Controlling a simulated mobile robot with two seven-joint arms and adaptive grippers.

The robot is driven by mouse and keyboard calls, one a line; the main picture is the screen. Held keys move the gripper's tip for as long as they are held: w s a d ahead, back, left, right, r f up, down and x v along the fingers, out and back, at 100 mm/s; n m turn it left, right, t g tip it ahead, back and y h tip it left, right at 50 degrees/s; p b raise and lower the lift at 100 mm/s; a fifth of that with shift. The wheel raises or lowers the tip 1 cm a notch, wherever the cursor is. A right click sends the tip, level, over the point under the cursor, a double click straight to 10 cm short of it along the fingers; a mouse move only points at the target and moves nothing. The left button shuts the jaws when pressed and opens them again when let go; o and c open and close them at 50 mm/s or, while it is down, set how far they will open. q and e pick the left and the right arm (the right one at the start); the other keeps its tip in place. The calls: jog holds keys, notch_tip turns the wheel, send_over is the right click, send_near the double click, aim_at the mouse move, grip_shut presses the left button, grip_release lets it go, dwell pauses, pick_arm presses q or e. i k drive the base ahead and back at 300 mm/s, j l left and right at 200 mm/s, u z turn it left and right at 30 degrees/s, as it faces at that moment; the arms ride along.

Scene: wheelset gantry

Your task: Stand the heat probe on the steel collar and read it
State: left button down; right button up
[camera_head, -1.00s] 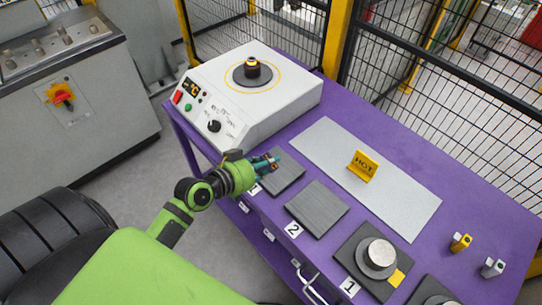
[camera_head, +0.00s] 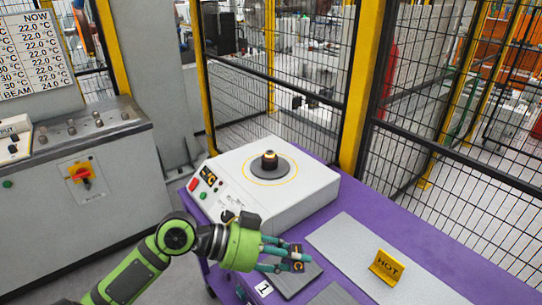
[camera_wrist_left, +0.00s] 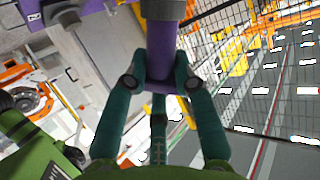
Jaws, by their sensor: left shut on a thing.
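My left gripper (camera_head: 282,256) is shut on the heat probe (camera_head: 297,258), a small dark thing with an orange display in the head view. In the left wrist view the held probe shows a purple shaft (camera_wrist_left: 162,48) with a dark band, between the teal fingers (camera_wrist_left: 160,92). I cannot tell whether this is the steel collar. The gripper is in front of the box and apart from the collar. My right gripper is not in view.
A dark pad (camera_head: 290,280) lies under the gripper on the purple table (camera_head: 450,262). A yellow HOT sign (camera_head: 386,267) stands on a grey sheet (camera_head: 348,244). Mesh fencing (camera_head: 285,70) runs behind. A grey cabinet (camera_head: 95,190) and a temperature board (camera_head: 32,52) are at left.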

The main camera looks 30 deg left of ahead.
aim_at(270, 151)
jog(key=j+z, duration=0.25)
jog(key=j, duration=0.4)
jog(key=j+z, duration=0.3)
jog(key=j, duration=0.35)
jog(key=j+z, duration=0.25)
jog(key=j, duration=0.4)
jog(key=k+j+z, duration=0.15)
jog(key=j+z, duration=0.15)
jog(key=j, duration=0.35)
